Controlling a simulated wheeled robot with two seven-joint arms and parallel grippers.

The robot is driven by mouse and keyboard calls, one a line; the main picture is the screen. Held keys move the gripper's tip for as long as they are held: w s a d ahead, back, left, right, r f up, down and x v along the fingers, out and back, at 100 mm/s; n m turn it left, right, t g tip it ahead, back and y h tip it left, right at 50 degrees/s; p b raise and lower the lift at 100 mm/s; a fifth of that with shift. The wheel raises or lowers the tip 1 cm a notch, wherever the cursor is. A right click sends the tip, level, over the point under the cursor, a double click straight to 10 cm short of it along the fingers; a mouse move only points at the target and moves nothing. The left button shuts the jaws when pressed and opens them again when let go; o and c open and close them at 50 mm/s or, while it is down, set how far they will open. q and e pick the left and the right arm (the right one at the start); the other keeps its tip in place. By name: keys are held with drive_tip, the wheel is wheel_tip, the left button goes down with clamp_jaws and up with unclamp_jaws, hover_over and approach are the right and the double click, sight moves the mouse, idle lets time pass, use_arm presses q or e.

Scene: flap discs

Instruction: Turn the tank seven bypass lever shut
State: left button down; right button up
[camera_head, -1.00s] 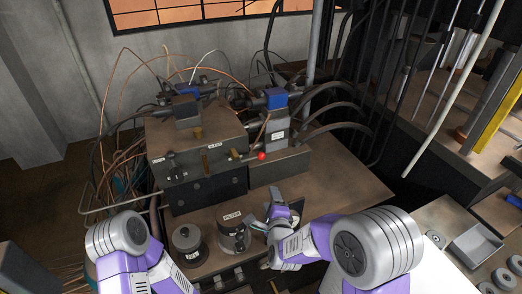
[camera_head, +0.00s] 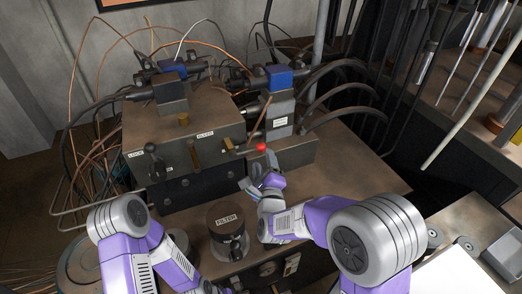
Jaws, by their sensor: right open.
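A lever with a red ball knob (camera_head: 261,147) sticks out to the right from the front of the brown valve block (camera_head: 185,130). I cannot read a tank number on it. My right gripper (camera_head: 258,178) is open and empty, just below the red knob, with its fingers pointing up toward it. A small gap seems to remain between fingers and knob. My left arm (camera_head: 125,235) reaches down at the lower left, and its fingers do not show. A dark handle (camera_head: 154,160) by a LOCK label and a brass handle (camera_head: 194,153) under a BLEED label also sit on the block's front.
A dark canister labelled FILTER (camera_head: 226,222) stands in front of the block, left of my right gripper. Blue-topped valves (camera_head: 278,77) and black hoses (camera_head: 335,93) rise behind. The brown bench top (camera_head: 355,170) is clear at the right.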

sight(262, 151)
drive_tip(key=shift+w+a, duration=0.2)
drive_tip(key=shift+w, duration=1.55)
drive_tip(key=shift+w+a, duration=0.15)
drive_tip(key=shift+w, duration=1.6)
clamp_jaws()
